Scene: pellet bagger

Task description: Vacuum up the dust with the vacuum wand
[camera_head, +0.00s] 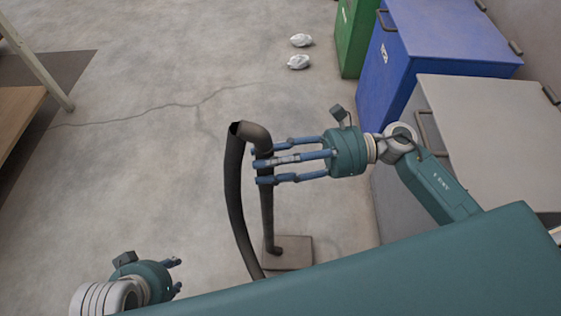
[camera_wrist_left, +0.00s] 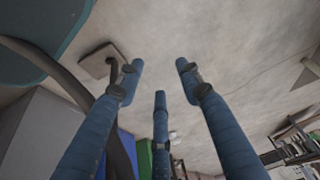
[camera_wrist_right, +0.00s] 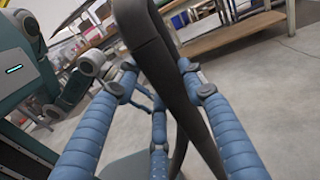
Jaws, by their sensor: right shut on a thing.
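The vacuum wand (camera_head: 267,205) is a dark upright tube with a bent top. Its flat grey-brown floor head (camera_head: 292,254) rests on the concrete. A dark hose (camera_head: 233,190) hangs from the bend down to the left. My right gripper (camera_head: 262,163) is shut on the wand's upper part; in the right wrist view the dark wand (camera_wrist_right: 150,40) passes between the blue fingers. My left gripper (camera_head: 177,276) is open and empty at the lower left; its fingers spread apart in the left wrist view (camera_wrist_left: 160,75). I cannot make out dust on the floor for certain.
Two small white crumpled lumps (camera_head: 299,61) lie on the floor at the back. A green bin (camera_head: 356,38), a blue bin (camera_head: 440,45) and a grey bin (camera_head: 490,115) line the right side. A wooden shelf (camera_head: 18,115) stands at left. The middle floor is clear.

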